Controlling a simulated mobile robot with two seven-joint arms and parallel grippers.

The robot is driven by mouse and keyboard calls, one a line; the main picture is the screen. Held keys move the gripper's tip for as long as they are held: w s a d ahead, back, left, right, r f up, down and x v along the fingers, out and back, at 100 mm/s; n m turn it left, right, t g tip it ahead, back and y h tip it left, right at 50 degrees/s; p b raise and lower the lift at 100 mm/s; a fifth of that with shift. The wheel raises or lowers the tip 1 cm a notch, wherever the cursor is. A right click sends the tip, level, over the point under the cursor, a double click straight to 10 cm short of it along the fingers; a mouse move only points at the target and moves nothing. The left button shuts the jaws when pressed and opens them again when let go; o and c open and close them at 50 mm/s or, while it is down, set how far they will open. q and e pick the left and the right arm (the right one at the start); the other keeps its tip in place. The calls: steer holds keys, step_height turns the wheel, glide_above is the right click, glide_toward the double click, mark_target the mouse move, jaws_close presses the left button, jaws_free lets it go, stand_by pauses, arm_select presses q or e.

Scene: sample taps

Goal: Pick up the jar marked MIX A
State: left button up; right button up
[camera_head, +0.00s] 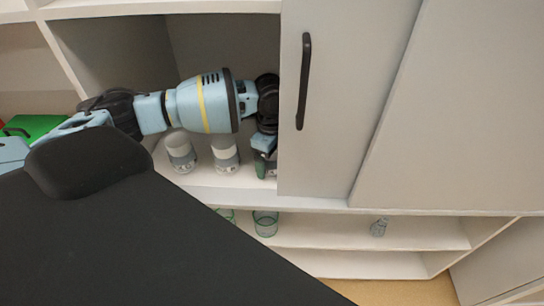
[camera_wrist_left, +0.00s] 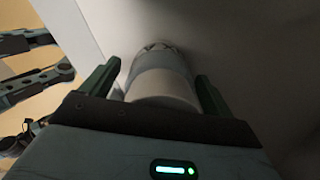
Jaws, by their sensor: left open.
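Two pale jars with grey bands, a left one (camera_head: 181,152) and a right one (camera_head: 225,153), stand on the cabinet shelf in the head view. My left gripper (camera_head: 265,160) is to the right of them, beside the sliding door's edge. In the left wrist view a white and grey jar (camera_wrist_left: 162,85) lies between the two green fingers of my open left gripper (camera_wrist_left: 158,71). Dark marks show on its far end, but I cannot read them. I cannot tell which jar is MIX A.
A grey sliding door (camera_head: 345,100) with a black handle (camera_head: 303,82) covers the cabinet right of my left gripper. A lower shelf (camera_head: 330,232) holds a green-rimmed glass (camera_head: 265,223) and a small clear item (camera_head: 379,227). A green object (camera_head: 35,126) is at the far left.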

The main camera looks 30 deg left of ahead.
arm_select(q)
steer(key=shift+c, duration=0.4)
steer(key=c, duration=1)
